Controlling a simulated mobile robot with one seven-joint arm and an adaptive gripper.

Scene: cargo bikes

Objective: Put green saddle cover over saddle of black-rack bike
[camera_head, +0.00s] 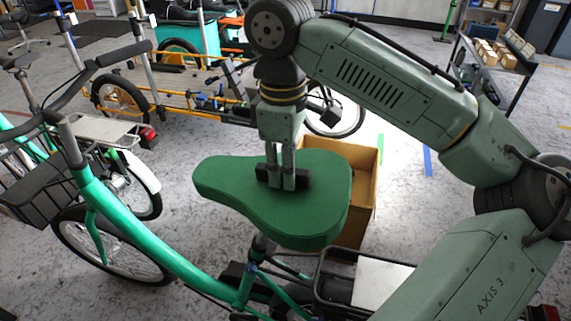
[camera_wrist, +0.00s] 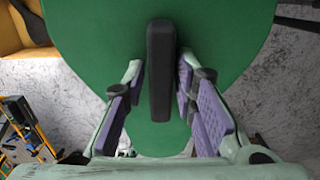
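The green saddle cover (camera_head: 235,195) lies level on top of the seat post of the teal bike (camera_head: 165,240). The saddle beneath is hidden by the cover, so I cannot tell how snugly it fits. A black grip block (camera_wrist: 160,70) stands up from the cover. My gripper (camera_head: 281,184) points down at the cover with its fingers on either side of this block. In the wrist view, gaps show between the block and the purple finger pads, so my gripper is open. The bike's black rack (camera_head: 318,284) is behind the seat, partly hidden by my arm.
An open cardboard box (camera_head: 362,180) stands just behind the cover. Another bike with a pale rack (camera_head: 98,128) is at the left. A cargo bike with a yellow-orange frame (camera_head: 190,97) stands behind. Shelves with small boxes (camera_head: 490,55) are at the upper right. Grey floor lies between.

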